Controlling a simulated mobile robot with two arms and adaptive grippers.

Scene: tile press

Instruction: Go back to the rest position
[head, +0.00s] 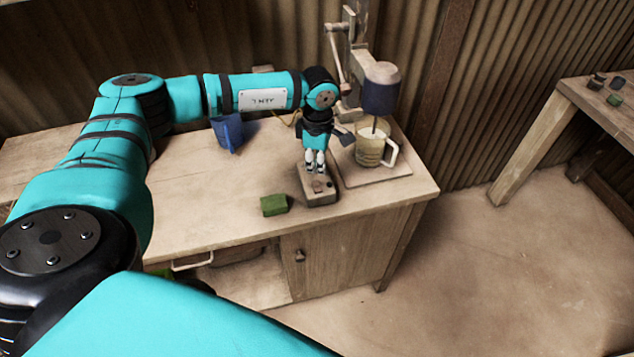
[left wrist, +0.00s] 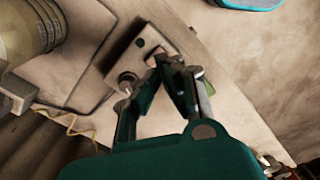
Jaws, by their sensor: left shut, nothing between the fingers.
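My left gripper (head: 316,172) is shut and empty, with its fingers pointing down at a small pale block with buttons (head: 326,198) on the workbench. In the left wrist view the shut fingertips (left wrist: 168,64) lie over the same block (left wrist: 147,40), which shows a dark round spot and a round knob. I cannot tell whether the fingertips touch it. My left arm reaches across the bench from the left. My right gripper is not in view.
Just right of the gripper stands a press with a dark cylindrical head (head: 381,93) above a yellowish handled container (head: 369,153). A green block (head: 274,205) and a blue object (head: 228,133) are on the workbench (head: 200,210). Another table (head: 565,90) stands at right, with open floor between.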

